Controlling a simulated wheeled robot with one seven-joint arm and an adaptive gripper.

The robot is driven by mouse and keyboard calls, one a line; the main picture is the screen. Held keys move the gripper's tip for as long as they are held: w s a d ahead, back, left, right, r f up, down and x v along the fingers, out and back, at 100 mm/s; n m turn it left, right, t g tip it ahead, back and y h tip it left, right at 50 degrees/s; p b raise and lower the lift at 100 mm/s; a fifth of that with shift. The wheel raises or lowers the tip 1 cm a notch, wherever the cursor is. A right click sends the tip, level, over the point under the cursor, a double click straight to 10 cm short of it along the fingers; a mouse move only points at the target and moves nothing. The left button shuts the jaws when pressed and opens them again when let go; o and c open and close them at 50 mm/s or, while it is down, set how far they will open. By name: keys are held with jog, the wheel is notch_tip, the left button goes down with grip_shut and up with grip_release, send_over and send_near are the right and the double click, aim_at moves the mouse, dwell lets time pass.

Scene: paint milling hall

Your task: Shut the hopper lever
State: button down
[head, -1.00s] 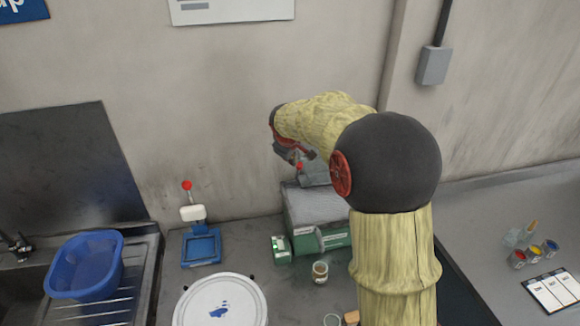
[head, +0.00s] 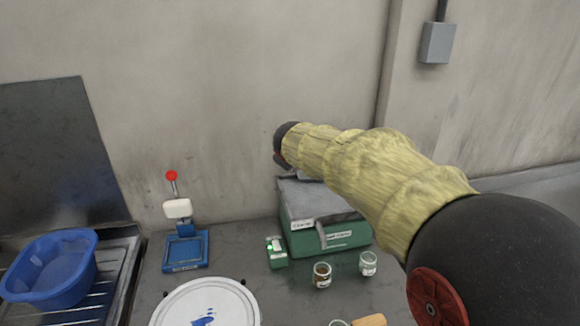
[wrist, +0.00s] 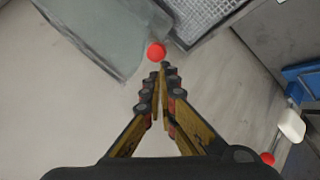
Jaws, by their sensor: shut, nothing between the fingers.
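The green machine (head: 300,243) with a grey top (head: 318,198) stands against the wall in the head view. A red ball knob (wrist: 156,52), which looks like the hopper lever's, shows just ahead of my fingertips in the wrist view. I cannot tell whether they touch it. A grey body (wrist: 95,38) lies beyond it at upper left. My gripper (wrist: 160,70) is shut and empty. In the head view my arm hides my fingers and that knob, so the lever's angle cannot be told.
A blue stand (head: 185,252) with a white block and its own red knob (head: 171,175) is left of the machine. A brown-filled jar (head: 322,275) and a clear jar (head: 368,263) stand in front. A white round lid (head: 205,303) and a blue basin (head: 50,268) are further left.

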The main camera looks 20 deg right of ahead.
jog(key=shift+w+r+p, duration=0.1)
jog(key=shift+p, duration=0.2)
jog(key=shift+w+d, duration=0.2)
jog(key=shift+w, duration=0.55)
jog(key=s+a+r+p, duration=0.3)
jog(key=s+a+r, duration=0.2)
jog(key=r, duration=0.3)
jog(key=shift+a+r, duration=0.35)
